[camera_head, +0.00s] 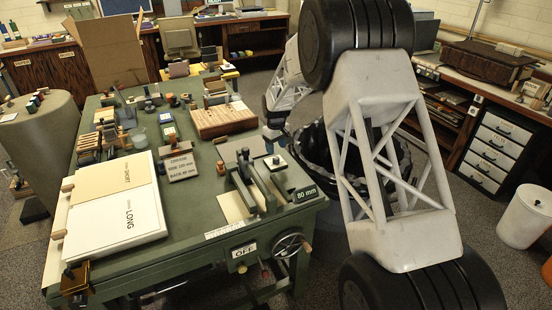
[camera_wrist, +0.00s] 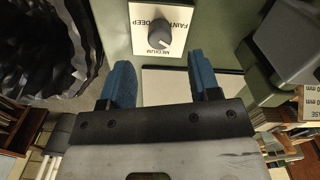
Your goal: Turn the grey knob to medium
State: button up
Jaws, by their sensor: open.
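The grey knob (camera_wrist: 160,34) sits on a white label plate (camera_wrist: 140,13) in the wrist view. The plate carries the words FAINT, MEDIUM and DEEP. Which word the knob points at is not clear.
The green table (camera_head: 190,215) carries a press-like device (camera_head: 250,180) beside the plate, marked 80 mm. A wooden block rack (camera_head: 222,120) and boards marked SHORT and LONG (camera_head: 115,222) lie to the left. A black-lined bin (camera_head: 315,150) stands close by the table's right edge.

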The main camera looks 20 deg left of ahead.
aim_at(276, 158)
jog(key=shift+f, duration=2.95)
jog(key=shift+c, duration=0.2)
jog(key=c, duration=0.9)
